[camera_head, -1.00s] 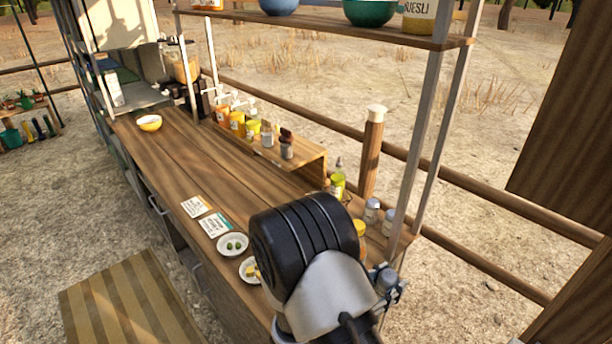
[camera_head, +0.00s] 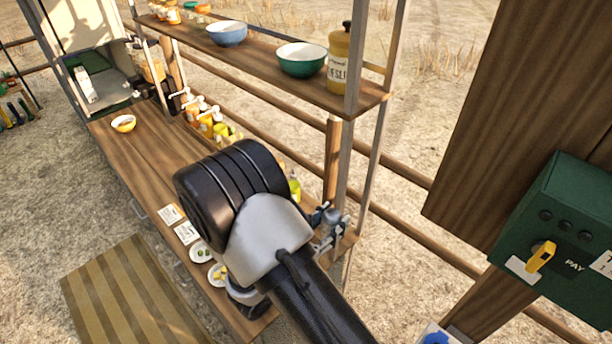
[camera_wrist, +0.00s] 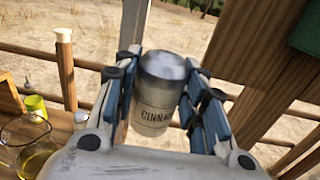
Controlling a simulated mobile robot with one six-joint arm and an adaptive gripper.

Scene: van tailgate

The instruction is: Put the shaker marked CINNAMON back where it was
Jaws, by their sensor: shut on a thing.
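The shaker marked CINNAMON (camera_wrist: 154,98) is a pale, clear-sided container with a grey metal cap. In the wrist view it stands upright between the blue-padded fingers of my gripper (camera_wrist: 163,100), which is shut on it. Some of its label is hidden by the right finger. In the head view my gripper (camera_head: 333,232) shows at the right end of the wooden counter (camera_head: 150,150), near the shelf post, partly behind my arm. The shaker cannot be made out there.
A shelf (camera_head: 270,68) above the counter holds a blue bowl (camera_head: 227,33), a green bowl (camera_head: 301,60) and a muesli jar (camera_head: 338,65). A glass jug (camera_wrist: 28,145) stands left of my gripper. A green pay box (camera_head: 565,235) hangs at the right.

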